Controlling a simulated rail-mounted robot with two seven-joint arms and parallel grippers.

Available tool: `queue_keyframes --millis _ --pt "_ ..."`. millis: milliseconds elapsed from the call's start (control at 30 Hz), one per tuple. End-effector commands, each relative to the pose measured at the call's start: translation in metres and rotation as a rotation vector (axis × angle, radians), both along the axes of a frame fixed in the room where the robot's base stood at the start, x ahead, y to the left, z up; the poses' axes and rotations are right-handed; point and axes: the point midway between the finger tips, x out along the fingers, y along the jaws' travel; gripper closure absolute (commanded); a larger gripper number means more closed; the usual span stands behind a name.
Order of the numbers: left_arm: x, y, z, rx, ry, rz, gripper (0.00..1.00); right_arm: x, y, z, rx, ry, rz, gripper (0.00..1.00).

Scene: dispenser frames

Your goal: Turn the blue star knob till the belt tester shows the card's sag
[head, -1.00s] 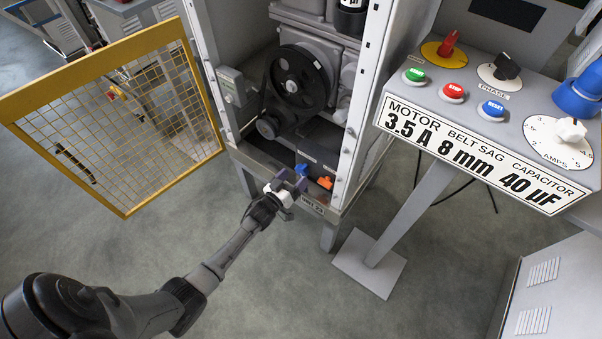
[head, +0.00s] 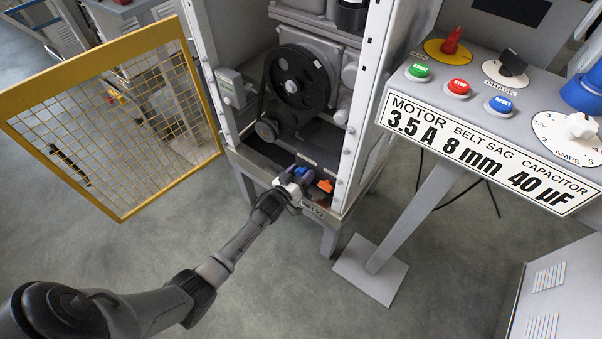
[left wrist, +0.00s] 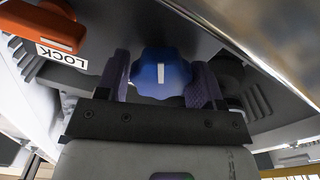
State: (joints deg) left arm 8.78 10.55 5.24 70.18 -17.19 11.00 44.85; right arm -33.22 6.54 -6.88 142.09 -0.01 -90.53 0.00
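The blue star knob (left wrist: 161,74) shows in the left wrist view with a white mark pointing up the picture. In the head view, the knob sits low at the front of the open cabinet, mostly covered by my left gripper (head: 296,176). In the left wrist view, the two purple fingers (left wrist: 163,84) stand on either side of the knob; they look apart, and contact is not clear. The card (head: 480,152) reads "Belt sag 8 mm". The black belt pulley (head: 296,78) is above the knob. I cannot make out a tester reading. My right gripper is out of view.
An orange lock handle (head: 325,186) is close to the right of the knob; its LOCK label (left wrist: 62,55) shows in the left wrist view. A yellow mesh door (head: 112,118) stands open at left. A control panel (head: 428,96) stands at right.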

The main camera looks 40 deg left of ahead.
Motion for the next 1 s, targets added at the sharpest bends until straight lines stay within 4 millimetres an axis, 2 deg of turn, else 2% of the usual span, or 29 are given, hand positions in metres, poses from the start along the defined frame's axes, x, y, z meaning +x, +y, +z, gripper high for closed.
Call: queue_keyframes --millis 33,300,667,1000 --pt "0.0 0.0 0.0 0.0 0.0 0.0 0.44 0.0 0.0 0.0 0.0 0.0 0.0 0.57" --pt "0.0 0.0 0.0 0.0 0.0 0.0 0.69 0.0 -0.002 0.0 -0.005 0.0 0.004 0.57" --pt "0.0 -0.001 0.001 0.089 0.006 0.0 0.69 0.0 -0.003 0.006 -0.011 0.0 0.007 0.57" --pt "0.0 -0.002 0.001 0.356 0.024 0.001 0.69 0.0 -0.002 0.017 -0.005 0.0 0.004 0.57"
